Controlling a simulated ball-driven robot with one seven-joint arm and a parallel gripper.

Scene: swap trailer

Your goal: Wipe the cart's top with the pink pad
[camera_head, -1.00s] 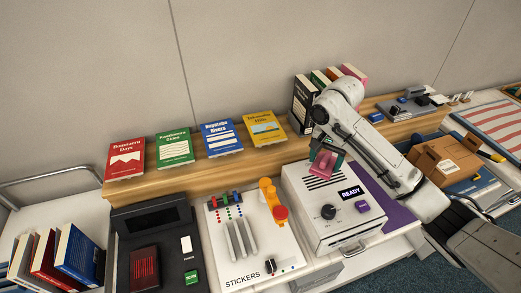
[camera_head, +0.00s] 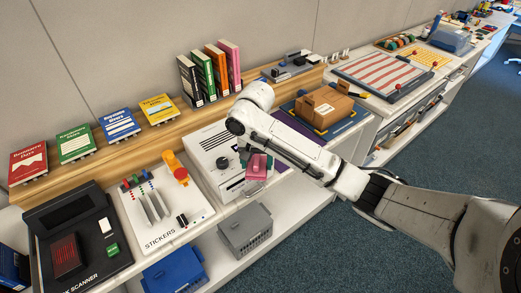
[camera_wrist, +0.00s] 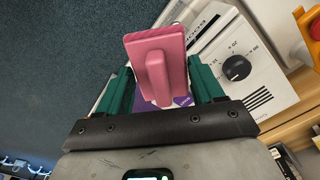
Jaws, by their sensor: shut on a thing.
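The pink pad (camera_head: 258,167) is in my gripper (camera_head: 250,157), in front of the white machine with a dial. In the wrist view the pad (camera_wrist: 143,46) is a flat pink slab with a raised handle toward the camera. My gripper (camera_wrist: 160,78) has a green finger on each side of it and is shut on it. The pad is off the machine's surface at its front edge, by a purple mat. The cart is not clearly in view; only blue books (camera_head: 12,268) show at the left edge, where it stood earlier.
The white machine (camera_head: 212,150), sticker panel (camera_head: 160,205) and dark scanner (camera_head: 80,240) line the counter. A grey crate (camera_head: 245,232) and a blue crate (camera_head: 175,272) sit on the shelf below. A cardboard box (camera_head: 322,108) lies to the right. Carpet (camera_head: 330,235) is clear in front.

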